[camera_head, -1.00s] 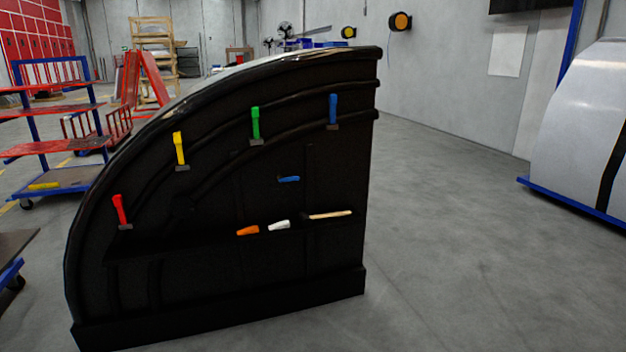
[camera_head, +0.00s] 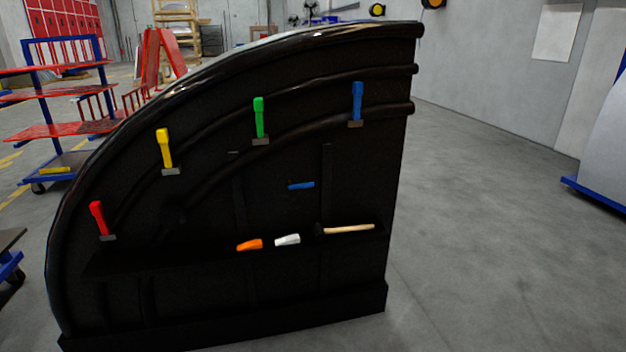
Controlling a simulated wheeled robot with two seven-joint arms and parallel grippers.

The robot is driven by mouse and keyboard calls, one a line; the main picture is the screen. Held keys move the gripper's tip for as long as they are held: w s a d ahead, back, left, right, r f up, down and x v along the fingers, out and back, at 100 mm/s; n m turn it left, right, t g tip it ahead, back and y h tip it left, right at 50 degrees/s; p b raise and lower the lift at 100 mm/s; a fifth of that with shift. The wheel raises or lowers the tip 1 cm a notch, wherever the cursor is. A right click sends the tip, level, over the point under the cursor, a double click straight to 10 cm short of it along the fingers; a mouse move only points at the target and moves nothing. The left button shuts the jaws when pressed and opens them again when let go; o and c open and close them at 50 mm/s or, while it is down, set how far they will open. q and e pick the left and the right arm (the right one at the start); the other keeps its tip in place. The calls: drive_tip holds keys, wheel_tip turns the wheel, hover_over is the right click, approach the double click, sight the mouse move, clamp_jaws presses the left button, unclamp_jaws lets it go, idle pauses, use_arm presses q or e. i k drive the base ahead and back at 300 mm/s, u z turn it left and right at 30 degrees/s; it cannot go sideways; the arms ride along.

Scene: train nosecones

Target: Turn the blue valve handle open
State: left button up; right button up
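A short blue handle (camera_head: 301,186) lies roughly level on the face of the black nosecone (camera_head: 210,215), right of its middle and above the ledge. A taller blue handle (camera_head: 357,102) stands upright on a grey base at the upper right of the same nosecone. Similar upright handles follow the curve to the left: green (camera_head: 260,118), yellow (camera_head: 164,149) and red (camera_head: 98,219). The frames do not show which blue handle is the valve. Neither of my grippers is in view.
A ledge (camera_head: 130,262) on the nosecone holds an orange item (camera_head: 249,244), a white item (camera_head: 287,240) and a wooden-handled hammer (camera_head: 348,229). A red and blue cart (camera_head: 55,130) stands at the left. Grey floor (camera_head: 480,240) is clear to the right.

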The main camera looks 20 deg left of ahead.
sight(291, 185)
drive_tip(key=u, duration=0.6)
drive_tip(key=i, duration=0.85)
drive_tip(key=u, duration=0.75)
